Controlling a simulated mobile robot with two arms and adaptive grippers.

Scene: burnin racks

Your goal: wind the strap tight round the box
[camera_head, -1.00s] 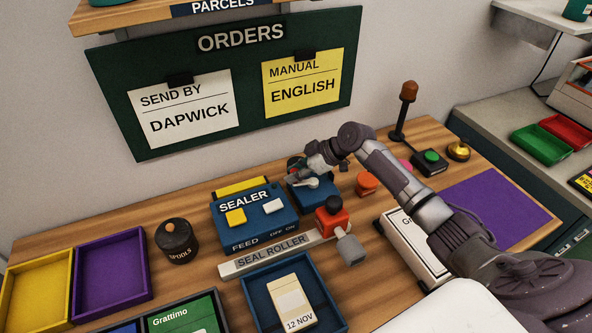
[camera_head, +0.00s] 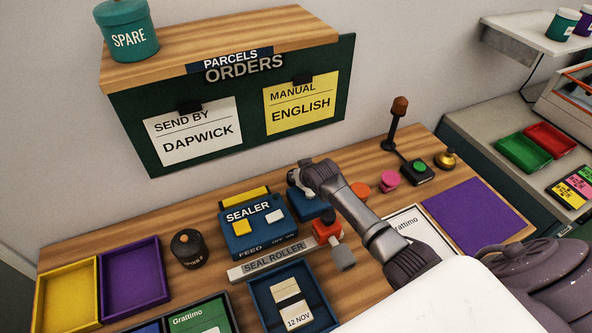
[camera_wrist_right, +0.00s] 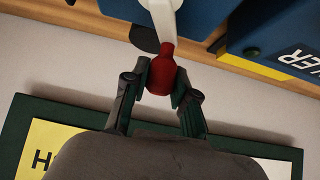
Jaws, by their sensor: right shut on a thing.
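My right gripper (camera_wrist_right: 161,84) is shut on the red knob (camera_wrist_right: 161,74) of a pale crank arm (camera_wrist_right: 159,18) in the right wrist view. The crank belongs to a blue unit (camera_head: 309,208) beside the sealer; my right wrist covers much of it in the head view. My left gripper is not in view.
A purple mat (camera_head: 470,208) is bare.

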